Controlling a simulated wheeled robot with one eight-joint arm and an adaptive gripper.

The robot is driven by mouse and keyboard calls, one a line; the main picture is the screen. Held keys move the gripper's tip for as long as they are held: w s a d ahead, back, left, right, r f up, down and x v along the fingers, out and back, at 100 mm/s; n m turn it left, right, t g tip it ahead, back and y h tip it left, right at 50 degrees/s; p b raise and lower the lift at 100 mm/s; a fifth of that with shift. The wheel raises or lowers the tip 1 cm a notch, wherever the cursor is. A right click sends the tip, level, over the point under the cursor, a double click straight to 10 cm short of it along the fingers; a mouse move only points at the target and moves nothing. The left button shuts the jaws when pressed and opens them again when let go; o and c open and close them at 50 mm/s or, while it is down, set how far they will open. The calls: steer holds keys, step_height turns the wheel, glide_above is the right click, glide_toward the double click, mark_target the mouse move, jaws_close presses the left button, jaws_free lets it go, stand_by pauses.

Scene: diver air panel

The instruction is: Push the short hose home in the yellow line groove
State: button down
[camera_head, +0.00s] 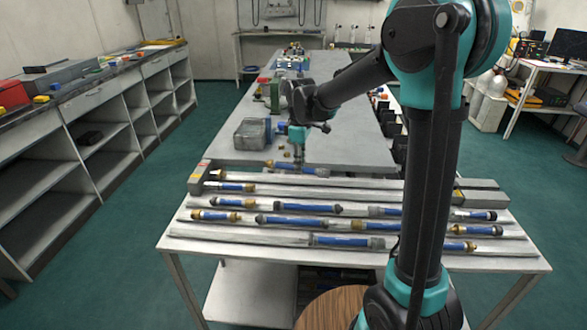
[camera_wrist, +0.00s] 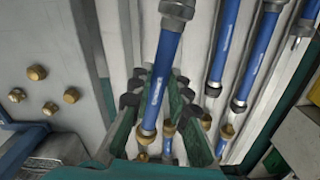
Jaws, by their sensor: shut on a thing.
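A blue hose (camera_wrist: 160,78) with a grey fitting at its upper end and a brass fitting at its lower end runs between the teal fingers of my gripper (camera_wrist: 157,100) in the wrist view. My gripper is shut on it. In the head view my gripper (camera_head: 297,150) points down over the rear of the grooved panel (camera_head: 215,216), and the held hose (camera_head: 288,166) lies lengthwise below it. I cannot tell whether the hose touches the groove floor. Yellow marks (camera_head: 458,195) show at the panel's right end; the colour of the groove under the hose is unclear.
Several other blue hoses (camera_head: 305,208) lie in the panel's nearer grooves. Loose brass fittings (camera_wrist: 37,73) sit on the table beside my gripper. A grey box (camera_head: 252,134) stands behind the panel at the left. The grey tabletop (camera_head: 345,140) is mostly clear to the right.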

mark_target(286, 194)
steer(key=shift+s+a+f+n, duration=0.35)
steer(key=shift+f+n, duration=0.05)
steer(key=shift+f, duration=0.8)
steer(key=shift+s+a+f+n, duration=0.4)
steer(key=shift+f, duration=0.85)
steer(key=shift+s+a+f+n, duration=0.35)
steer(key=shift+f+n, duration=0.05)
steer(key=shift+f, duration=0.8)
steer(key=shift+a, duration=1.15)
steer(key=c, duration=1.4)
jaws_free()
steer(key=shift+o, duration=0.2)
step_height(286, 194, up, 12)
